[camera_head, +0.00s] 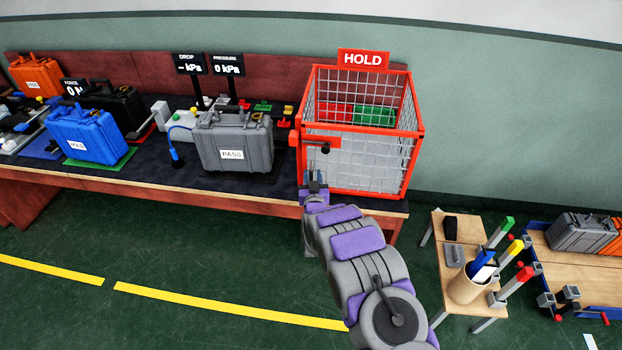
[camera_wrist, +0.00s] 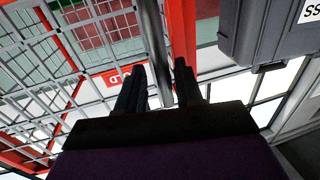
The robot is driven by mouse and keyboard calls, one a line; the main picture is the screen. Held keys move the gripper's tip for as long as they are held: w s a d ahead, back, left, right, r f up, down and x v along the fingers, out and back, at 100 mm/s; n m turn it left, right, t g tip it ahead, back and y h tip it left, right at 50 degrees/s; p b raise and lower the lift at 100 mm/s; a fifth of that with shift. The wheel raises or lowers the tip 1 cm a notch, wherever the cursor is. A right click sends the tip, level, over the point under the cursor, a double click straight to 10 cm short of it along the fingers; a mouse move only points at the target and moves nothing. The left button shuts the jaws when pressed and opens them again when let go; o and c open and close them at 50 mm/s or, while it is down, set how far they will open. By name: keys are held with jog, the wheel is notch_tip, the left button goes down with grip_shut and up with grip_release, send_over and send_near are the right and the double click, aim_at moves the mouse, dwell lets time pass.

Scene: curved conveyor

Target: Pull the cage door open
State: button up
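The cage (camera_head: 413,150) is a red-framed box of grey wire mesh under a red HOLD sign (camera_head: 362,59), at the right end of the bench. Its front mesh door (camera_head: 365,165) looks closed, with a dark knob (camera_head: 325,149) near its upper left. My gripper (camera_head: 315,181) is at the cage's lower left front corner. In the wrist view my gripper (camera_wrist: 160,85) has its two dark fingers apart. A grey metal bar (camera_wrist: 153,40), possibly the door handle, runs between them, with gaps visible at its sides. Whether the fingers touch it is not clear.
A grey PASS case (camera_head: 235,145) stands on the bench left of the cage; it also shows in the wrist view (camera_wrist: 265,30). Red and green bins (camera_head: 374,114) are inside the cage. A small table (camera_head: 455,290) with tools stands at right. The floor in front is clear.

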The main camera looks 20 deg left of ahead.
jog(key=shift+d, duration=0.1)
jog(key=shift+a, duration=0.2)
jog(key=shift+a+f, duration=0.2)
jog(key=shift+a, duration=0.15)
jog(key=c, duration=0.3)
jog(key=shift+d+r, duration=0.1)
jog(key=shift+d, duration=0.1)
grip_shut()
